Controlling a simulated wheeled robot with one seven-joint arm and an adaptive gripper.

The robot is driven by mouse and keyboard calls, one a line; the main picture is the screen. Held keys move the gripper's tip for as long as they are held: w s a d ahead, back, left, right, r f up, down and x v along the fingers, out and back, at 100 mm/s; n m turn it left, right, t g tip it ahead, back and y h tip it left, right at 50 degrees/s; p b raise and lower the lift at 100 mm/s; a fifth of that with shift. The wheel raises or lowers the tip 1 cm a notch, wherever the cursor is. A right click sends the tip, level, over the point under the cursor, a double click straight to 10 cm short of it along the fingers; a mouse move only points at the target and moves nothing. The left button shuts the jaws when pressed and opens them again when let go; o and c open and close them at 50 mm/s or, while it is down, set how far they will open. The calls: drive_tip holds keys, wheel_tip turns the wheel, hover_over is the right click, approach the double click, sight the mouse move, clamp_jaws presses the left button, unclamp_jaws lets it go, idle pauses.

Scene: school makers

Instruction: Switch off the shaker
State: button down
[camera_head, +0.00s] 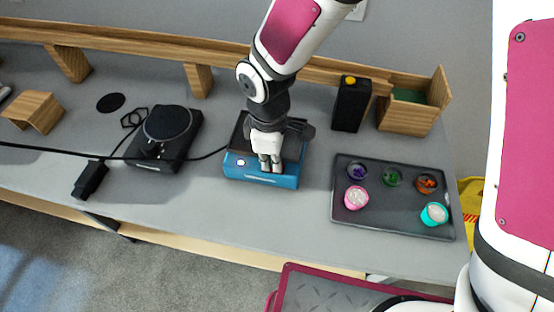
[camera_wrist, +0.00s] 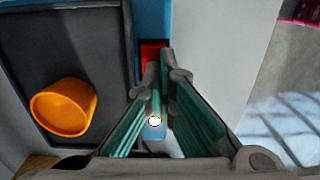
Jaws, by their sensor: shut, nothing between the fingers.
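The shaker (camera_head: 240,172) is a blue box with a dark top plate, standing in the middle of the bench. A small round white button (camera_head: 241,162) shows on its front left; a round white-and-yellow spot (camera_wrist: 154,121) shows between my fingers in the wrist view. A red switch (camera_wrist: 152,52) sits on the shaker's blue edge, partly hidden by my fingertips. My gripper (camera_head: 270,164) is shut and empty, pointing down over the shaker's front edge. Its fingertips (camera_wrist: 167,75) are beside the red switch; I cannot tell whether they touch it. An orange cup (camera_wrist: 63,107) stands on the dark plate.
A black device with a round plate (camera_head: 168,123) stands left, with a cable and a black adapter (camera_head: 90,179). A dark tray (camera_head: 390,220) with several small coloured cups lies right. A black box (camera_head: 350,105) and wooden bin (camera_head: 408,118) stand behind. Bench in front is clear.

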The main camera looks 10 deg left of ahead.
wheel_tip(320, 180, up, 14)
drive_tip(key=p, duration=0.2)
drive_tip(key=shift+d, duration=0.4)
drive_tip(key=shift+f, duration=0.1)
